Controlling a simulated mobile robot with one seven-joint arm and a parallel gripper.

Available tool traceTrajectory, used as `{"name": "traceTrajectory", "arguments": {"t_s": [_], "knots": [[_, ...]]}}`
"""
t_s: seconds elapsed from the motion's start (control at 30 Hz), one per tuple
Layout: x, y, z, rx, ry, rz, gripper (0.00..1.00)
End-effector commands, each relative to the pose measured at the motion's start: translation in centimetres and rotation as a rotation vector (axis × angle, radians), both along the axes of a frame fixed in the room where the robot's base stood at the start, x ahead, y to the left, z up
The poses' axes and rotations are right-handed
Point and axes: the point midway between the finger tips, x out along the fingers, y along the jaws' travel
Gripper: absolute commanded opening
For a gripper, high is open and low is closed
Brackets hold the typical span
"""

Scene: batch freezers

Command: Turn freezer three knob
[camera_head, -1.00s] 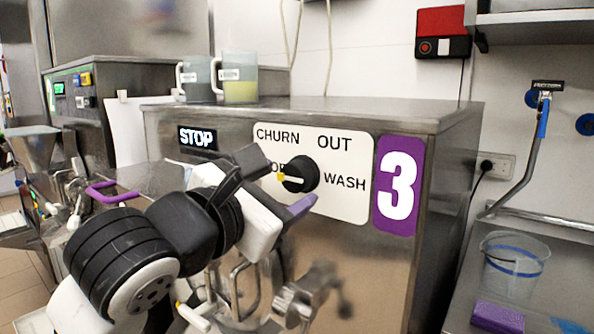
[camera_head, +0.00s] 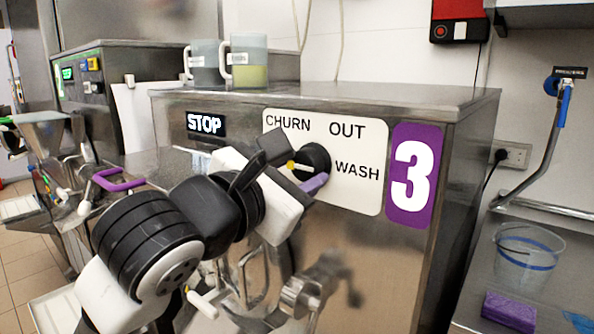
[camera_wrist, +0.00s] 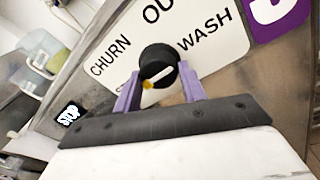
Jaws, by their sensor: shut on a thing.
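The freezer three knob (camera_head: 316,160) is a round black knob with a white pointer line and a yellow tip. It sits on the white dial plate (camera_head: 366,185) marked CHURN, OUT and WASH. The yellow tip points left in the head view, and another label there is hidden behind my gripper. A purple plate (camera_head: 412,176) with a white 3 is beside the dial. My gripper (camera_head: 303,174) is at the knob. In the wrist view, its purple fingers (camera_wrist: 160,78) stand on either side of the knob (camera_wrist: 158,66), shut on it.
A lit STOP display (camera_head: 204,123) is left of the dial. Two jugs (camera_head: 248,62) stand on the freezer top. Metal outlet parts (camera_head: 305,297) project below the dial. A clear bucket (camera_head: 526,262) and purple sponge (camera_head: 509,311) are on the right-hand counter.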

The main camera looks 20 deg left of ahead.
Motion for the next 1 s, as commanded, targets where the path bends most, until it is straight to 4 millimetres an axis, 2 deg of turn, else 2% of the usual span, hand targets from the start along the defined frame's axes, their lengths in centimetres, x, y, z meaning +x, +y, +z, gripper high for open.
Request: {"name": "traceTrajectory", "arguments": {"t_s": [0.37, 1.0], "knots": [[0.02, 0.03, -0.43, 0.105, -0.044, 0.001, 0.18], [0.10, 0.23, -0.37, 0.632, -0.260, 0.002, 0.18]]}}
